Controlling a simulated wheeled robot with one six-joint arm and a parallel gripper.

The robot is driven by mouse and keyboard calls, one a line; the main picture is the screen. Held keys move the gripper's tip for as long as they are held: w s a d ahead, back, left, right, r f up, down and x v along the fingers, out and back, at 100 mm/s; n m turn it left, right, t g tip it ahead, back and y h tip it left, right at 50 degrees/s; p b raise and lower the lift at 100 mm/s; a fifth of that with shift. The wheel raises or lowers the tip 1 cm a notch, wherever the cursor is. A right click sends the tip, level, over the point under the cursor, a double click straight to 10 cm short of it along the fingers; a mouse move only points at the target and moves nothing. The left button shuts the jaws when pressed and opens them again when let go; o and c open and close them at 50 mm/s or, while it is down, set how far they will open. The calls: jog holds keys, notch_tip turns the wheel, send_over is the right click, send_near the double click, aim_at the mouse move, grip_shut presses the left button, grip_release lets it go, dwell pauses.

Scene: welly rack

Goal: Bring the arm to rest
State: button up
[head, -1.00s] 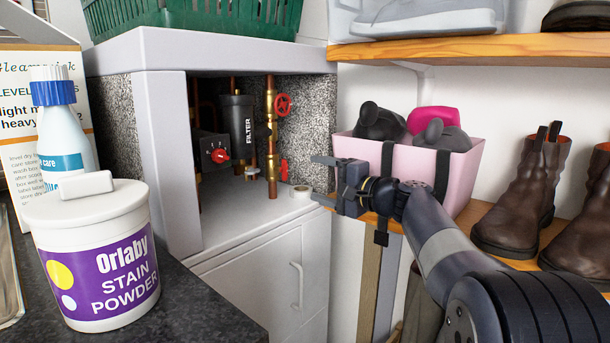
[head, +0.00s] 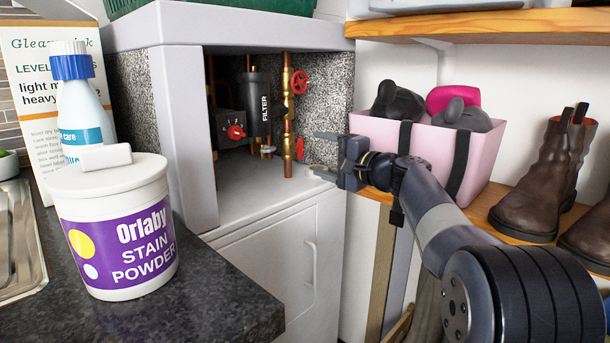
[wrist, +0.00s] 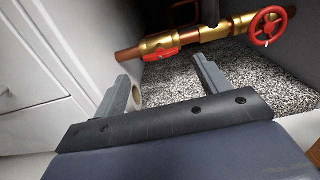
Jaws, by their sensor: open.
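My gripper (head: 326,154) is open with nothing between its fingers. In the head view it is at the right front edge of the cupboard recess, left of the pink basket (head: 390,140). In the wrist view my gripper (wrist: 168,82) points toward the brass pipe (wrist: 190,42) with its red lever and red wheel valve (wrist: 268,26). A tan roll (wrist: 137,97) shows partly behind the left finger there. The arm reaches in from the lower right of the head view.
A tub of stain powder (head: 118,225), a bottle (head: 82,110) and a box stand on the dark counter (head: 225,285) at left. The shelf (head: 510,225) at right holds the basket and brown boots (head: 535,190). The upper shelf (head: 470,25) is above.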

aim_at(303, 150)
jog(key=x, duration=0.5)
dwell(0.3)
